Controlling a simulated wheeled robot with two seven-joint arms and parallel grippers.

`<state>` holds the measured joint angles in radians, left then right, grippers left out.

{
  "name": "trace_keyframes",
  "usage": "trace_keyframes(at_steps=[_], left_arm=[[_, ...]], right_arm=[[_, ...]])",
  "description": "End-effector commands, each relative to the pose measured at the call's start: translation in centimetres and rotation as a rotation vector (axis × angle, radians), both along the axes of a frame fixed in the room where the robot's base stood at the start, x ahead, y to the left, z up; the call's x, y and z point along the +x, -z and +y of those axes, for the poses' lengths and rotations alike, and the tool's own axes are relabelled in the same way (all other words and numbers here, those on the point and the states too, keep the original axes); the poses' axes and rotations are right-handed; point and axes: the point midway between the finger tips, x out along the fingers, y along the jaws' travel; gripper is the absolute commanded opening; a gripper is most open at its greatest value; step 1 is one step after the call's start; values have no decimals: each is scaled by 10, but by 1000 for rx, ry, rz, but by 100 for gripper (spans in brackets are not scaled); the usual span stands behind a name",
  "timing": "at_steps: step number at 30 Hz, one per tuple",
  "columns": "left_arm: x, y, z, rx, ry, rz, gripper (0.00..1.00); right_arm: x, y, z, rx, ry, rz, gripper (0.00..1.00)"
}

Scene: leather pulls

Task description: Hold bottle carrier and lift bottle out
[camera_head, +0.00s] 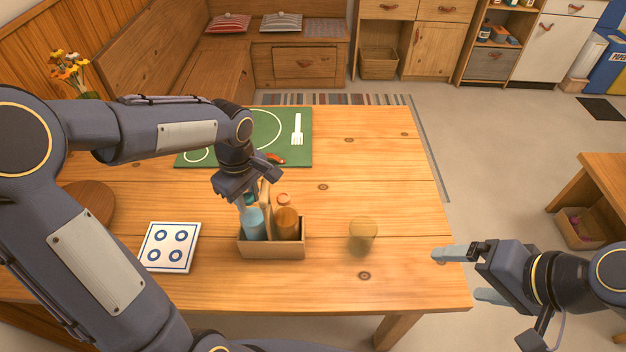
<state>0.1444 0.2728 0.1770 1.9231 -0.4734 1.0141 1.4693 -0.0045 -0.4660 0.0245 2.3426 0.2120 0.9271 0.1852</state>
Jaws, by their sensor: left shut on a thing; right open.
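The bottle carrier (272,251) is a small open wooden box with an upright middle handle board. It stands on the wooden table. A blue bottle (254,226) is upright in its left side, and a brown bottle (287,224) with an orange-brown cap is upright in its right side. My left gripper (254,194) reaches down over the carrier and is shut at its handle, close above the blue bottle. The exact contact is partly hidden. My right gripper (462,275) is open and empty, off the table's right edge, pointing left.
A white tile with blue rings (170,247) lies to the left. A green placemat (292,151) and a round brown board (88,205) lie further back.

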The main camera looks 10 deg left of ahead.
Motion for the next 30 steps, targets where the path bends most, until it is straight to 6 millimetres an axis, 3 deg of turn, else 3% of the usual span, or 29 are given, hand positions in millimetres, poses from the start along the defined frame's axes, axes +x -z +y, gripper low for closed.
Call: trace_keyframes(at_steps=[10, 18, 24, 30], left_arm=[[1, -1, 0, 0, 0, -3, 0], [1, -1, 0, 0, 0, -3, 0], [1, -1, 0, 0, 0, -3, 0], [1, -1, 0, 0, 0, -3, 0]], right_arm=[[80, -10, 95, 357, 144, 472, 89], [132, 9, 184, 560, 283, 908, 89], [155, 30, 239, 647, 378, 1183, 89], [164, 43, 266, 681, 429, 1323, 89]])
